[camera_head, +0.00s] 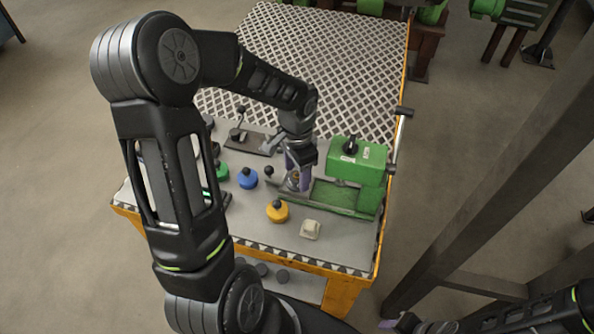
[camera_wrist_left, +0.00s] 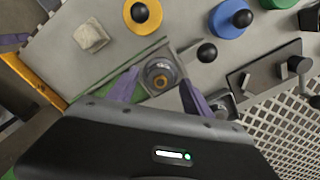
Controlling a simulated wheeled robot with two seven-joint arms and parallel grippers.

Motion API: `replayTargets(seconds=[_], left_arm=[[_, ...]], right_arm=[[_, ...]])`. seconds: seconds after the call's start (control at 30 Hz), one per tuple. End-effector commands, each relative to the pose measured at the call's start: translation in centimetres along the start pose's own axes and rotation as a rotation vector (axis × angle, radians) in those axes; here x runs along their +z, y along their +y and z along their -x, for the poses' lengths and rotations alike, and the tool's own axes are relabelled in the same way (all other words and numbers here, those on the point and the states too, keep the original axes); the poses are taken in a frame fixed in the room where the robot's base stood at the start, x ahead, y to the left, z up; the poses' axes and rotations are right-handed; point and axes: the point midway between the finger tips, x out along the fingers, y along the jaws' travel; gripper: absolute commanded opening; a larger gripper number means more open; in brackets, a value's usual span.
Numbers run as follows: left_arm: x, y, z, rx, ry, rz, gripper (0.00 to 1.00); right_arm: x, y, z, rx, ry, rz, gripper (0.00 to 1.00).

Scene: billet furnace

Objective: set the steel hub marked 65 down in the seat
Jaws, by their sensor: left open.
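A round steel hub (camera_wrist_left: 160,75) with a brass-coloured centre stands at the end of a green channel, on a grey square spot. I cannot read a number on it. My left gripper (camera_head: 298,180) is open over this spot. In the left wrist view its two purple fingers stand on either side of the hub, apart from it as far as I can tell. In the head view the fingers mostly hide the hub and seat. My right gripper (camera_head: 392,324) shows only partly at the bottom right edge, and its opening is unclear.
A green vise-like block (camera_head: 357,163) stands right of my left gripper. Yellow (camera_head: 277,212) and blue (camera_head: 247,179) knobbed discs, a pale block (camera_head: 310,229) and a lever plate (camera_head: 248,140) are nearby. Perforated plate (camera_head: 330,60) covers the table's far part. A dark post (camera_head: 495,180) stands right.

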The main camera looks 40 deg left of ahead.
Motion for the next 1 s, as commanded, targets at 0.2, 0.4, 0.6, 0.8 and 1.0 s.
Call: replayTargets(seconds=[0.2,0.4,0.6,0.8,1.0], left_arm=[[-0.1,-0.1,2.1,-0.004,0.003,0.000,0.58],[-0.1,-0.1,6.1,-0.004,0.004,0.000,0.58],[-0.1,-0.1,10.1,-0.003,0.004,0.001,0.58],[0.0,0.0,12.1,-0.001,0.001,0.000,0.58],[0.0,0.0,12.3,0.000,0.000,0.000,0.58]], right_arm=[[0.0,0.0,0.1,0.001,0.000,0.000,0.36],[0.0,0.0,-0.1,0.000,0.000,0.000,0.36],[0.0,0.1,-0.3,-0.001,0.001,0.001,0.36],[0.0,0.1,-0.3,-0.001,0.001,0.001,0.36],[0.0,0.1,-0.3,-0.001,0.001,0.001,0.36]])
